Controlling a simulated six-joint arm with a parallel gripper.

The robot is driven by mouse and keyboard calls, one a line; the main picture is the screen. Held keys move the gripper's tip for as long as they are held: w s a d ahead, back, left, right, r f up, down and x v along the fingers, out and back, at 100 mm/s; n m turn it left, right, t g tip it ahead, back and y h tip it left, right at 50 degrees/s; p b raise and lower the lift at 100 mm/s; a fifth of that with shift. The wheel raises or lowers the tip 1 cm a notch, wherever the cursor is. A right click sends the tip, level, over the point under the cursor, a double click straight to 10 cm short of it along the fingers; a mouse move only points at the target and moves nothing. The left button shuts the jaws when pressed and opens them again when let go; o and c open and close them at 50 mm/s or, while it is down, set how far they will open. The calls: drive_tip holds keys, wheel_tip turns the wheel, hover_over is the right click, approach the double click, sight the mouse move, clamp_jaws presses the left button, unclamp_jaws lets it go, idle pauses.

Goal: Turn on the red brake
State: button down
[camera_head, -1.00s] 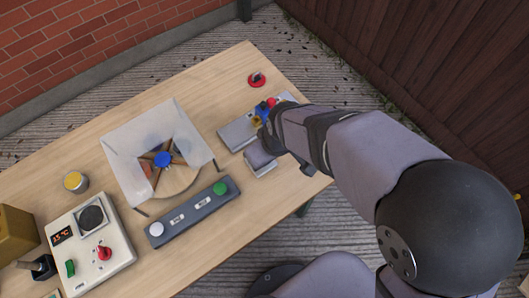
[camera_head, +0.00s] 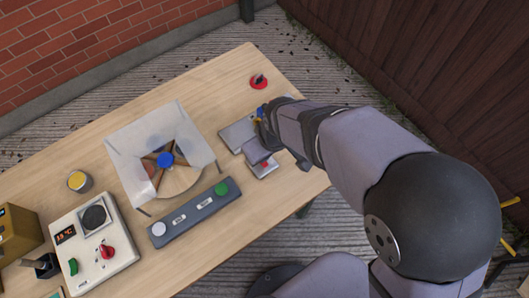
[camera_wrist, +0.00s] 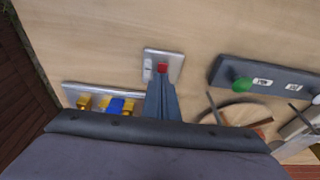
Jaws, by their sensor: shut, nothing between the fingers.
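A small silver plate (camera_wrist: 176,60) with a red part (camera_wrist: 162,68) on it lies on the table in the wrist view; I cannot tell whether this is the brake. In the head view the red part (camera_head: 264,164) shows on the same small plate (camera_head: 262,171), at the right edge of the table. My gripper (camera_wrist: 161,78) is shut and empty, its fingertips right beside the red part; touching or just above, I cannot tell. In the head view my gripper (camera_head: 257,151) partly covers the plate.
A longer grey panel (camera_head: 237,135) with blue and yellow parts is partly hidden by my arm. A red knob on a black base (camera_head: 258,82) stands behind. A dark bar with a green button (camera_head: 221,189) and a clear-walled box (camera_head: 198,152) stand left.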

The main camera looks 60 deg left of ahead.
drive_tip(key=shift+r+p, duration=0.55)
drive_tip(key=shift+r, duration=0.15)
drive_tip(key=p+v, duration=0.3)
drive_tip(key=shift+a+r, duration=0.25)
drive_tip(key=shift+a, duration=0.15)
drive_tip(key=d+r+b, duration=0.1)
drive_tip(key=d+r, duration=0.4)
drive_tip(key=r, duration=0.2)
drive_tip(key=shift+d+r+b, duration=0.15)
drive_tip(key=shift+r+b, duration=0.2)
drive_tip(key=shift+b, duration=0.05)
